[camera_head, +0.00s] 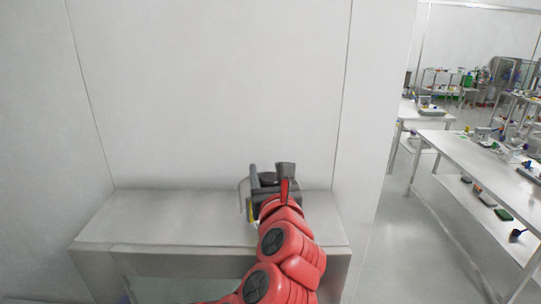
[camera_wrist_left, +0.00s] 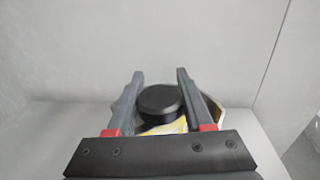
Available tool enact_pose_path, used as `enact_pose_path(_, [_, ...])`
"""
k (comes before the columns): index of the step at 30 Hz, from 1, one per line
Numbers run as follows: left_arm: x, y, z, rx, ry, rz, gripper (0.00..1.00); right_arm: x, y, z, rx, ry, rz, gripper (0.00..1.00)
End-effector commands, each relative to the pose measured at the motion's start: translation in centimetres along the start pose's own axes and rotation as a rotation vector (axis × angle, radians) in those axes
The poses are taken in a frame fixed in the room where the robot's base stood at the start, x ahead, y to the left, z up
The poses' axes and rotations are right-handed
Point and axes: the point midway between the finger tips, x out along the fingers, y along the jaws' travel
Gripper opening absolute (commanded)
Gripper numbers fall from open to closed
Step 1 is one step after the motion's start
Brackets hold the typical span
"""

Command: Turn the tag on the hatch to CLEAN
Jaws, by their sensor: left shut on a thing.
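My left gripper (camera_head: 270,172) reaches over a pale grey ledge in the recess of the hatch. In the left wrist view, its two fingers (camera_wrist_left: 161,76) stand either side of a round black knob (camera_wrist_left: 160,98) and are shut on it. Under the knob is a pale plate with a yellow patch, which may be the tag; its pale edge (camera_wrist_left: 214,106) shows beside the right finger. The same pale edge shows in the head view (camera_head: 243,196). The fingers hide much of it, and no word on it can be read. My right gripper is not in view.
The ledge (camera_head: 165,215) is bare left of the gripper. White wall panels (camera_head: 210,90) close the back and sides. At right, beyond the wall's edge, are an open floor (camera_head: 400,260) and long tables (camera_head: 470,155) with small items.

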Motion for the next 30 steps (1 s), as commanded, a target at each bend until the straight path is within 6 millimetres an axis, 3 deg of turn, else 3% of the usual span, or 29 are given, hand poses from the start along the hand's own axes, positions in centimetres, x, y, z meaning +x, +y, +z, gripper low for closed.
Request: enact_pose_path(30, [-0.8, 2.6, -0.4, -0.014, 0.009, 0.743, 0.00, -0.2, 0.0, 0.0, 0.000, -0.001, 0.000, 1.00])
